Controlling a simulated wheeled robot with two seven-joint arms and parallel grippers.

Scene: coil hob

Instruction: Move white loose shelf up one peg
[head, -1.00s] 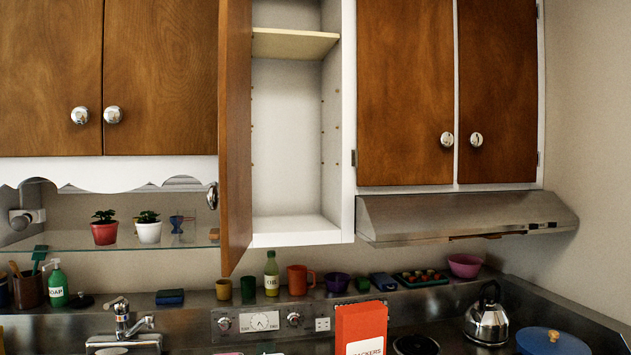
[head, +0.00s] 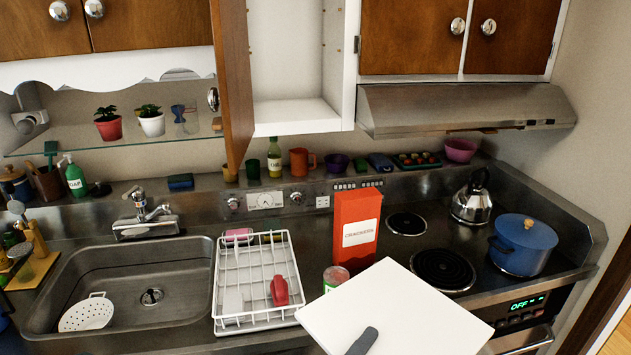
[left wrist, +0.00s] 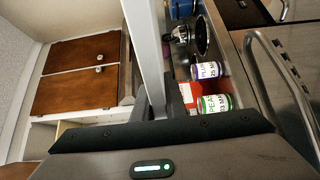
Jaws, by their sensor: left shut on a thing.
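The white loose shelf (head: 395,312) is a flat white board held tilted over the front of the counter in the head view. My left gripper (head: 362,341) is shut on its near edge; one dark finger shows on top of the board. In the left wrist view the shelf (left wrist: 151,60) stands edge-on, rising from the dark jaws (left wrist: 160,125). My right gripper is not in view.
The open cabinet door (head: 233,85) juts out at the opening's left. A red crackers box (head: 356,235) and a can (head: 336,277) stand behind the shelf. A dish rack (head: 255,280) lies left; coil burners (head: 442,270), kettle (head: 472,200) and blue pot (head: 523,243) are right.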

